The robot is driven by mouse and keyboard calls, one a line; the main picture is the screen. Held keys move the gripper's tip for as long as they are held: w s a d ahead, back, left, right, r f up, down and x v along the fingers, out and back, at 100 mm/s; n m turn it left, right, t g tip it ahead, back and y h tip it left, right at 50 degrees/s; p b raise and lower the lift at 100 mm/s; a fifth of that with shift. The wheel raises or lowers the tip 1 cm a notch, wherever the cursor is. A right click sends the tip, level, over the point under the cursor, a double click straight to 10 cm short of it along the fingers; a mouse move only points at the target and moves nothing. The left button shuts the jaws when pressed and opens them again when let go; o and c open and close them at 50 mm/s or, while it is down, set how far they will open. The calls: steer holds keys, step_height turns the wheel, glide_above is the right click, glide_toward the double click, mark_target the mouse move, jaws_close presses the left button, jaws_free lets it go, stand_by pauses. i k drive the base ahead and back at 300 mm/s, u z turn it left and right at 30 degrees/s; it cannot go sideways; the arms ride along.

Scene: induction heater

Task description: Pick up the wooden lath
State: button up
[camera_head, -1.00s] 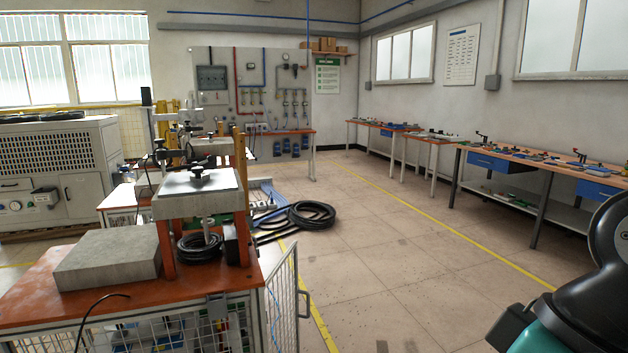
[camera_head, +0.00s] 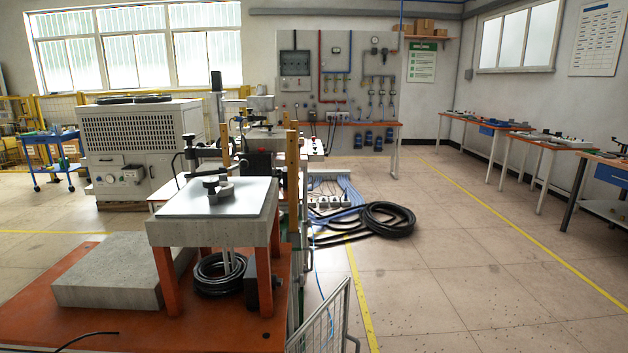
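An upright light-brown wooden lath (camera_head: 292,168) stands at the back right corner of the near orange workbench, beside the raised grey plate. A second upright wooden strip (camera_head: 225,146) shows farther left, behind the same plate. I cannot tell which of the two the task means. The lower ends of both are partly hidden or hard to make out. My gripper is not in view.
The orange workbench (camera_head: 215,322) carries a grey block (camera_head: 115,272), a metal plate on orange legs (camera_head: 215,205) and a coiled black cable (camera_head: 215,278). A wire-mesh gate (camera_head: 325,322) sticks out at its right. Black hoses (camera_head: 385,219) lie on the floor. Open floor lies to the right.

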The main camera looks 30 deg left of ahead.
mark_target(290, 135)
steer(key=i, duration=3.7)
steer(key=u, duration=3.9)
